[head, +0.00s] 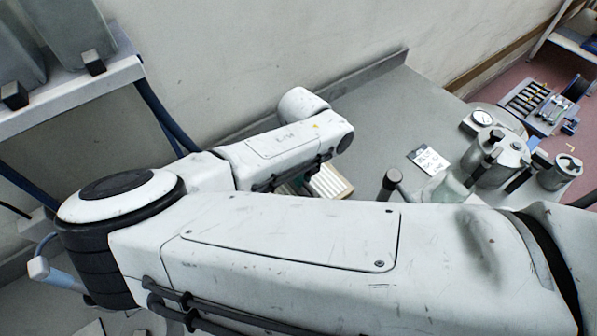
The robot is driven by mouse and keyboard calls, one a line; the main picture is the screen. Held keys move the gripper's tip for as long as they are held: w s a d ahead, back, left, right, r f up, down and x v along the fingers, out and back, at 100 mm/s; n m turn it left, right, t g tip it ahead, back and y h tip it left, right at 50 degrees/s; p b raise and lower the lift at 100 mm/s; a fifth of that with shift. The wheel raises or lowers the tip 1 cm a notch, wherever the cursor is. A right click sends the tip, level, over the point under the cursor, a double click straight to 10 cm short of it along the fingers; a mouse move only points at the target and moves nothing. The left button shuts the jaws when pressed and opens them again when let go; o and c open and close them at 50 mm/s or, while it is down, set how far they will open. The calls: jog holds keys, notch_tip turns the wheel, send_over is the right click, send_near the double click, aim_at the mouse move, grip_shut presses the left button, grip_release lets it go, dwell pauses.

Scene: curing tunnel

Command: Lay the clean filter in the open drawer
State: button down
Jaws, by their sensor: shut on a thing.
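A pale, ribbed panel with a tan edge (328,182), which looks like a filter, shows just beyond my upper arm, below the end of my forearm. Its near part is hidden by my arm. I cannot tell whether it is clean, or whether it lies on the grey bench or is held above it. My gripper is hidden behind my own arm, so its jaws and anything between them do not show. No open drawer can be made out in this view.
The grey bench (385,105) has a raised back edge along the wall. On it are a label card (428,160), a metal lidded pot (497,158), a dial gauge (481,118) and a small canister (562,172). A shelf (75,88) with grey containers stands at upper left.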

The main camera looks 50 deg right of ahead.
jog(key=shift+r, duration=0.1)
jog(key=shift+f, duration=0.2)
jog(key=c, duration=1.5)
grip_release()
jog(key=shift+w, duration=0.1)
jog(key=shift+c, duration=0.2)
jog(key=o, duration=0.4)
jog(key=shift+r, duration=0.1)
